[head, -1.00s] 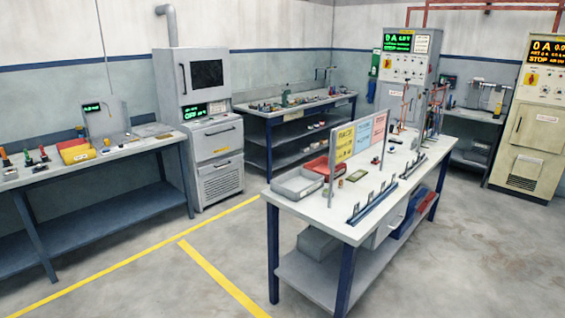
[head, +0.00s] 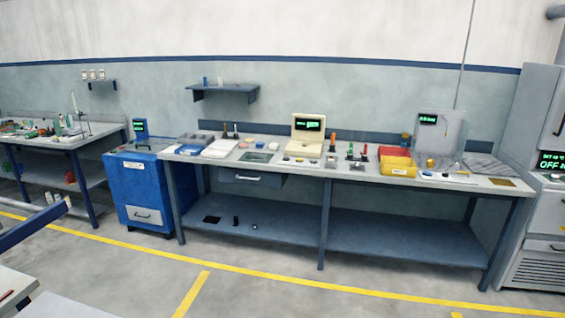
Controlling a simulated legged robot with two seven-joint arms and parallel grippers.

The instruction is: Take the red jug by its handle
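I cannot make out a red jug for certain in the head view. A small red object (head: 70,177) sits on the lower shelf of the bench at the far left, too small to tell its shape or whether it has a handle. Neither of my grippers is in view.
A long workbench (head: 400,220) stands along the wall, with a yellow bin (head: 398,167) and a cream instrument (head: 306,135) on top. A blue cabinet (head: 140,190) stands to its left. A grey machine (head: 540,200) stands at right. The floor (head: 260,285) in front is open.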

